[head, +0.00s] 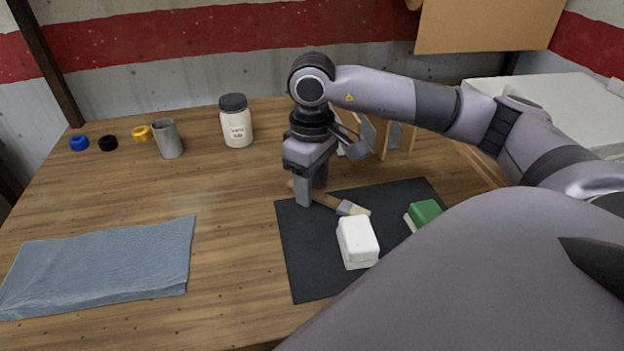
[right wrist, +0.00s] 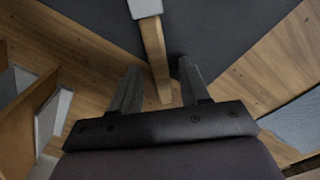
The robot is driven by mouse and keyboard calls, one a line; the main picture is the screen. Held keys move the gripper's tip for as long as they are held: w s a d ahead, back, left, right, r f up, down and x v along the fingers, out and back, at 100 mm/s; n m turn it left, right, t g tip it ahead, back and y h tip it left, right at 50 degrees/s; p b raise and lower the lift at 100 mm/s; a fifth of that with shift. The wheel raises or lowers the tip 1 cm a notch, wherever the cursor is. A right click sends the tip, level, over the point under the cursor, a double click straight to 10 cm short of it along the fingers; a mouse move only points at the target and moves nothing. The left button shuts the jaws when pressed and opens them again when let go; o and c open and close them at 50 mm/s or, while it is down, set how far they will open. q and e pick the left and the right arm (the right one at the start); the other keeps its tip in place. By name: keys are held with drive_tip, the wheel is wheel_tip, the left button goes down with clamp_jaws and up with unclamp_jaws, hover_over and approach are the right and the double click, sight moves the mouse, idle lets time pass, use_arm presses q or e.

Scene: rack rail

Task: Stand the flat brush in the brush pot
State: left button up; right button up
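The flat brush (head: 346,207) lies on the dark mat (head: 300,262), its pale bristles to the right and its wooden handle reaching left past the mat's edge. The brush pot, a grey cup (head: 167,138), stands upright at the back left of the table. My right gripper (head: 311,190) is low over the handle and points down. In the right wrist view its fingers (right wrist: 158,88) are open, with the brush handle (right wrist: 153,48) between them and gaps showing on both sides. My left gripper is not in view.
A white block (head: 357,240) and a green-topped block (head: 424,213) are on the mat. A dark-lidded jar (head: 236,122) stands right of the pot; blue, black and yellow rings lie left of it. A blue cloth (head: 100,265) lies front left. A wooden rack (head: 391,137) stands behind the gripper.

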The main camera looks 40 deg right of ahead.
wheel_tip(320, 180, up, 12)
drive_tip(key=p, duration=0.1)
drive_tip(key=shift+r, duration=0.15)
idle(0.4)
idle(0.6)
